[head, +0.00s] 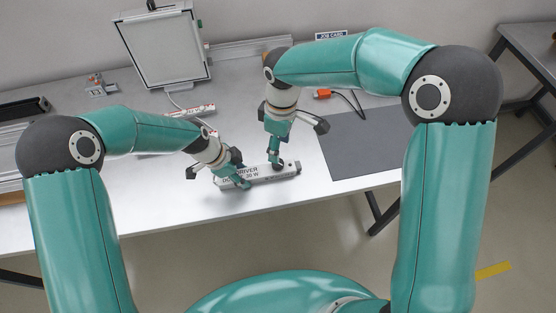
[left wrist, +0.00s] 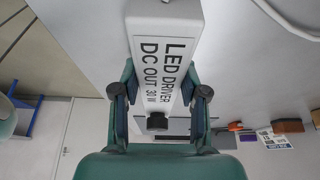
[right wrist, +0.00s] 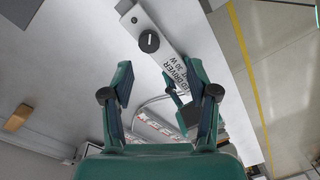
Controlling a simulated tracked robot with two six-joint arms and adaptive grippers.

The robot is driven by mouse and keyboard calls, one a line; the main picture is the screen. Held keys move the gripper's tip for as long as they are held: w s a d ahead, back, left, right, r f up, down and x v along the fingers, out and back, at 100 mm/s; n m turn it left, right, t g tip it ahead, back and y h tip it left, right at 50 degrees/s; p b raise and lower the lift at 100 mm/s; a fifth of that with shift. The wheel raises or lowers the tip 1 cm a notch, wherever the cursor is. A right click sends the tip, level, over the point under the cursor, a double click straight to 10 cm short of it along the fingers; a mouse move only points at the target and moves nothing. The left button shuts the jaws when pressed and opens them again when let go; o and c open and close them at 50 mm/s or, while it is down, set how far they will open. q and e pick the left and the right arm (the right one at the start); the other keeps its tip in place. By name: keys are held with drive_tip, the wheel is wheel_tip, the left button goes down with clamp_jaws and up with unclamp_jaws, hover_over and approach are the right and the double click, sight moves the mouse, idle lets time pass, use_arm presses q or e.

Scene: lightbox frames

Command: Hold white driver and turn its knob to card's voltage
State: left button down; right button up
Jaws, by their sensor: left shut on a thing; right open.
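The white driver (head: 288,171) lies near the table's front edge, with "LED DRIVER DC OUT 30 W" on it. My left gripper (head: 238,180) is shut on the driver's labelled part; the left wrist view shows its fingers (left wrist: 160,94) on both sides of the driver (left wrist: 163,40). The black knob (right wrist: 149,41) is near the driver's far end from my left gripper. My right gripper (head: 277,162) is open above the knob end, with its fingers (right wrist: 160,82) apart and empty. The job card (head: 331,35) stands at the back; its voltage is unreadable here.
A framed light panel (head: 163,50) stands at the back left. A red-and-white strip (head: 192,112) lies in front of it. The front left of the table is clear.

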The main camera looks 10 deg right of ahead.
sight(278, 165)
drive_tip(key=shift+n+t, duration=0.3)
drive_tip(key=shift+n, duration=0.2)
drive_tip(key=f, duration=0.6)
drive_tip(key=w+f, duration=0.1)
drive_tip(key=f, duration=0.3)
drive_tip(key=shift+w, duration=0.1)
drive_tip(key=shift+r, duration=0.1)
clamp_jaws()
